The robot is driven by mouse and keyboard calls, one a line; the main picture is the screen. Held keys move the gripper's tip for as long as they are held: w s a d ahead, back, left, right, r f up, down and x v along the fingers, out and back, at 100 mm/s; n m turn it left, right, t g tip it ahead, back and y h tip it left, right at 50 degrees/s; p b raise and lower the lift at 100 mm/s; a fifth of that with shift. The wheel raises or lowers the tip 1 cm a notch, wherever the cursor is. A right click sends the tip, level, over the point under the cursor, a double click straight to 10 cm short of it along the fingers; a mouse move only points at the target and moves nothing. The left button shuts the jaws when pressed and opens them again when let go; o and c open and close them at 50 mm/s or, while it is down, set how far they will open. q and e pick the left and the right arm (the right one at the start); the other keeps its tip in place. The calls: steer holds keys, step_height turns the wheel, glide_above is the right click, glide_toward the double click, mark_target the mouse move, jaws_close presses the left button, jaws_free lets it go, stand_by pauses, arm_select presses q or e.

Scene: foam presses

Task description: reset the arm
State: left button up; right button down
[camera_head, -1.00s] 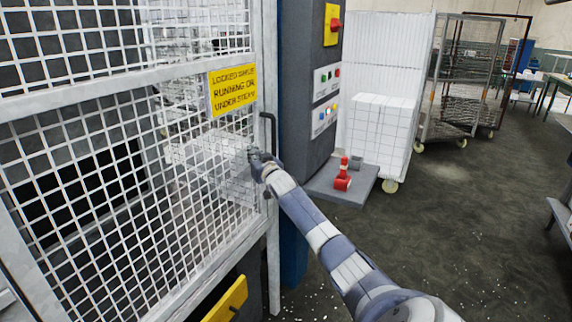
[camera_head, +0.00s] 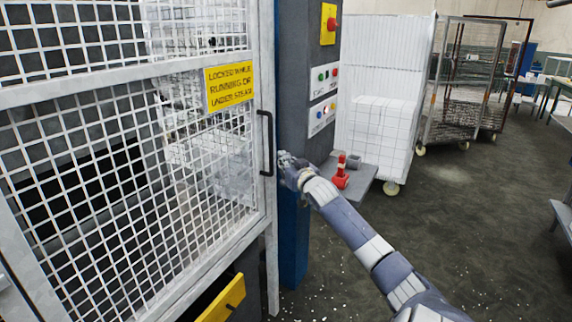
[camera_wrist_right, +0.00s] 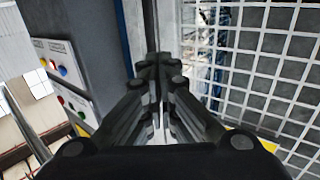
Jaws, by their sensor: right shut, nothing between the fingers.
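My right gripper (camera_head: 288,162) is at the end of my right arm, which reaches in from the lower right in the head view. It is in front of the grey press column, just right of the black door handle (camera_head: 266,143), and looks apart from it. In the right wrist view the gripper's fingers (camera_wrist_right: 160,75) are together with nothing between them. The mesh guard door (camera_head: 130,170) fills the left of the head view and looks closed. My left gripper is not in view.
A yellow warning sign (camera_head: 229,87) is on the mesh door. The column carries button panels (camera_head: 322,116) and a red switch on a yellow plate (camera_head: 328,24). A red object (camera_head: 341,177) stands on a grey ledge (camera_head: 362,185). Wheeled cages (camera_head: 457,90) stand behind; the floor at right is open.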

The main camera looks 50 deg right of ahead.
steer(key=shift+s, duration=0.4)
